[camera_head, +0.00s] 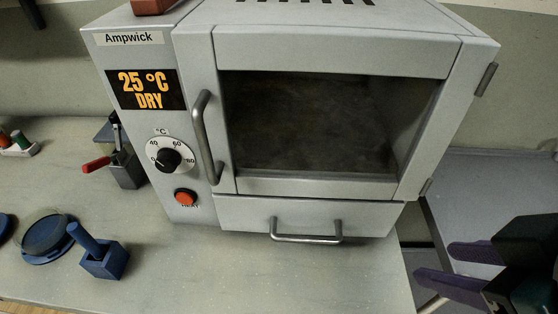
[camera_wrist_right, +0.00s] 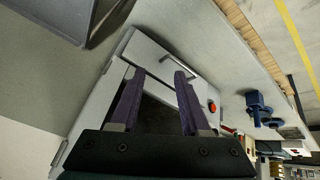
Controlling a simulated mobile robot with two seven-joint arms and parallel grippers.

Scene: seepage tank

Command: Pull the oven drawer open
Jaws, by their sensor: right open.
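The grey oven (camera_head: 350,130) stands on the bench with its glass door shut. Its drawer (camera_head: 240,214) is the low front panel below the door, and it sits flush. A metal bar handle (camera_head: 306,239) spans the drawer's middle. My right gripper (camera_head: 450,263) is at the lower right, apart from the oven and to the right of the drawer handle, with its two purple fingers spread and nothing between them. In the right wrist view the open fingers (camera_wrist_right: 160,78) point towards the oven, with the drawer handle (camera_wrist_right: 174,51) beyond their tips. My left gripper is not in view.
The door's vertical handle (camera_head: 205,135), a dial (camera_head: 168,157) and a red button (camera_head: 185,197) are on the oven's left front. A blue block (camera_head: 104,261) and a round blue item (camera_head: 45,240) stand on the bench (camera_head: 190,280) at left. The bench before the drawer is clear.

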